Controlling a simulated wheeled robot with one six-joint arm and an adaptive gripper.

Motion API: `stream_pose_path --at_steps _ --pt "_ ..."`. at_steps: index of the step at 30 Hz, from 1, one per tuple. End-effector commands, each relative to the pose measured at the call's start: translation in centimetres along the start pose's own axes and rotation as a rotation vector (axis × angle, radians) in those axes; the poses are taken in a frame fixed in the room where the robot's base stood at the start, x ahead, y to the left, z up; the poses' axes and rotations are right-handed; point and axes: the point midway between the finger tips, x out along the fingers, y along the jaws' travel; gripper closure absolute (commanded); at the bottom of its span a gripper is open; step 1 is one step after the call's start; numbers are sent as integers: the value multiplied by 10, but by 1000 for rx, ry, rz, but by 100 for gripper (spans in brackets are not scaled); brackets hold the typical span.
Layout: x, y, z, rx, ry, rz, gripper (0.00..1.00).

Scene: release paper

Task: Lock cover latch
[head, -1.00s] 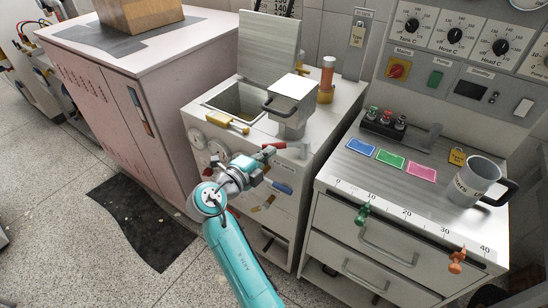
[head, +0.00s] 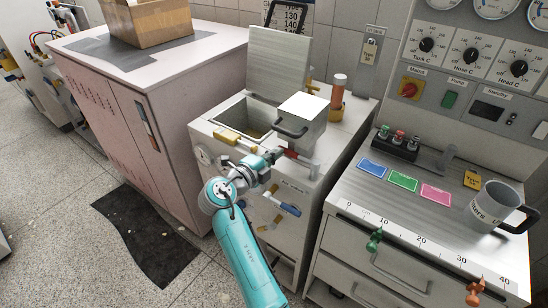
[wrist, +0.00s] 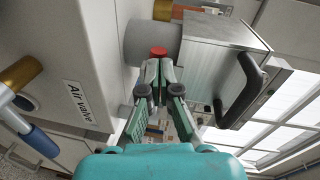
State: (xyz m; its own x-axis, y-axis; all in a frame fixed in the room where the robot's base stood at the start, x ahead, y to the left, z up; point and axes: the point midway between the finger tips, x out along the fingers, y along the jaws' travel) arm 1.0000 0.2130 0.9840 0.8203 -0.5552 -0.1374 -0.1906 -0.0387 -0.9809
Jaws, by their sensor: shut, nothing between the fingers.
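Contact cannot be made out. The grey cover (head: 278,65) stands upright behind the open tank (head: 240,118). The metal box (head: 304,108) has a dark handle, also seen close in the wrist view (wrist: 247,88).
A yellow handle (head: 233,143) and blue-handled valve (head: 283,206) lie close to my arm. A counter on the right holds a mug (head: 493,207) and coloured cards. A pink cabinet (head: 150,120) stands left.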

Motion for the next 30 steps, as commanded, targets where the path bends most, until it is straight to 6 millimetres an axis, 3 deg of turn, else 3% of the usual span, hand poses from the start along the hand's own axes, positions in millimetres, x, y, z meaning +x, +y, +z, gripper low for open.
stream_pose_path --at_steps 20,26,30 --pt "4 -2 1 1 0 -1 100" --pt "-16 -1 1 1 -2 0 100" --pt "-44 0 2 -1 -3 -1 100"
